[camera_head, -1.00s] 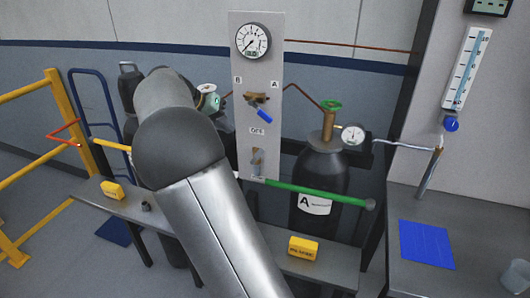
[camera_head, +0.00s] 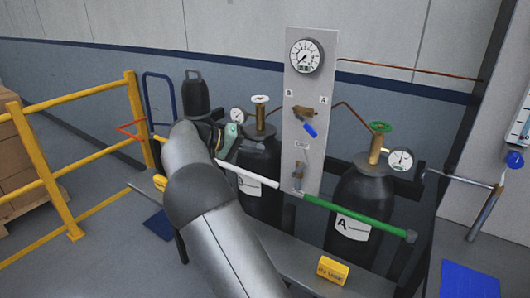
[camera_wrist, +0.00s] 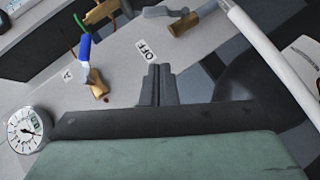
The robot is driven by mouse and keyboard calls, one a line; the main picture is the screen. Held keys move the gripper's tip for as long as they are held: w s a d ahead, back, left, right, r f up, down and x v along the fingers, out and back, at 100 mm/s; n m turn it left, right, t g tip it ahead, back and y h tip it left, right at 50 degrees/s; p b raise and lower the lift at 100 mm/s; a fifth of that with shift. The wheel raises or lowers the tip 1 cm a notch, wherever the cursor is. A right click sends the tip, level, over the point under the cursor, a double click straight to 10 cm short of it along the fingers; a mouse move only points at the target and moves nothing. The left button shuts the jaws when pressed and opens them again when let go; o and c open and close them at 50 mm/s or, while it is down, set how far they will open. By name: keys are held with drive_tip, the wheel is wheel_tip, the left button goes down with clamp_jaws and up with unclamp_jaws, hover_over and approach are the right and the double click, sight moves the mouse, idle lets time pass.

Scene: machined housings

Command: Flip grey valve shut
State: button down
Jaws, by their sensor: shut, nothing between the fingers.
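The grey valve (camera_head: 299,174) is low on the upright grey panel (camera_head: 319,62), below an OFF label (camera_head: 301,145). Its lever looks roughly upright in the head view. In the wrist view its grey handle (camera_wrist: 165,12) and brass body (camera_wrist: 187,22) are at the top, beyond the fingertips. My gripper (camera_wrist: 155,78) is shut and empty, pointing towards the panel near the OFF label, apart from the valve. In the head view my gripper (camera_head: 255,145) is left of the panel and its fingers are hard to make out.
A blue-handled valve (camera_head: 309,128) sits above on the panel, under a round gauge (camera_head: 306,56). A white and green bar (camera_head: 345,213) crosses in front, low down. Gas cylinders (camera_head: 357,205) flank the panel. A bench with a yellow box (camera_head: 332,270) is below.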

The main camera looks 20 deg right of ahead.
drive_tip(key=p, duration=0.1)
approach(299, 170)
drive_tip(key=w+d+r, duration=0.2)
drive_tip(key=w+d, duration=0.2)
drive_tip(key=shift+s+d+f+p, duration=0.45)
drive_tip(key=shift+s+d+f, duration=0.75)
drive_tip(key=shift+s+f, duration=0.25)
drive_tip(key=shift+f+b, duration=0.1)
drive_tip(key=shift+b, duration=0.45)
